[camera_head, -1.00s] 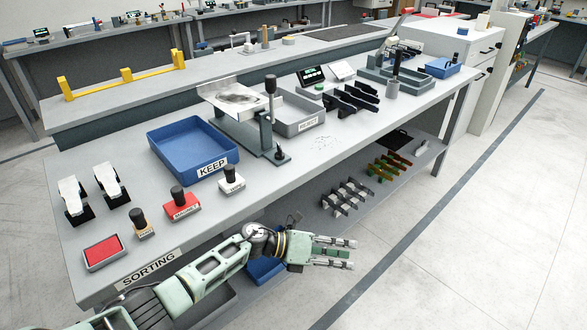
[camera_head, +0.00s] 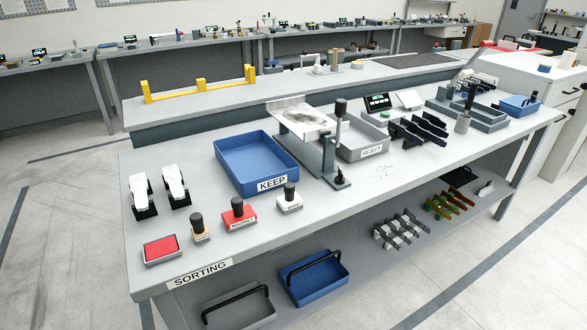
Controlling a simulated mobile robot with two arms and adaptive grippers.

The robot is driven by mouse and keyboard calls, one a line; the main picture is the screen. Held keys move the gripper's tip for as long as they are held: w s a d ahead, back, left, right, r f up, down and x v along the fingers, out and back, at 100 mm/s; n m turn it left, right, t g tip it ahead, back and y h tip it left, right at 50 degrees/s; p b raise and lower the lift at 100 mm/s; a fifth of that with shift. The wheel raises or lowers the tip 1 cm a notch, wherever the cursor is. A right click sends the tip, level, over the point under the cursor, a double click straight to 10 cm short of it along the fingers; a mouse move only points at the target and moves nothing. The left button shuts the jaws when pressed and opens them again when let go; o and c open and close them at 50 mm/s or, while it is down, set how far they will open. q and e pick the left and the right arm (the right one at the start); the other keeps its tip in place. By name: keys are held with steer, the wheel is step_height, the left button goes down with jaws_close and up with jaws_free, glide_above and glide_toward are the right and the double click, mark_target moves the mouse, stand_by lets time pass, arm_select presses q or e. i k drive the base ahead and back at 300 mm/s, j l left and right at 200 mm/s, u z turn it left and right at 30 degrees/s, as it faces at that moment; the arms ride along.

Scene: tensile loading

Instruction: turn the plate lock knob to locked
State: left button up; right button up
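A sorting stand stands mid-table, with a pale tilted plate (camera_head: 303,118) on a grey-green frame (camera_head: 312,152). A tall lever with a dark grip (camera_head: 340,107) rises at its right side. A small black knob (camera_head: 340,179) sits low at the front right foot of the stand. It may be the plate lock knob; no locked or unlocked marking is readable. Neither of my grippers is in view.
The blue KEEP tray (camera_head: 258,166) is left of the stand, and the grey REJECT tray (camera_head: 362,135) is right of it. Stamps, including a red one (camera_head: 239,214), stand at the front left. The table (camera_head: 330,215) is bare in front of the knob.

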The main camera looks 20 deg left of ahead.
mark_target(339, 180)
steer(key=i+l+u, duration=0.25)
steer(key=u, duration=0.2)
steer(key=i+l+u, duration=0.15)
steer(key=l+u, duration=0.3)
steer(key=i+l+u, duration=0.1)
steer(key=l+u, duration=0.35)
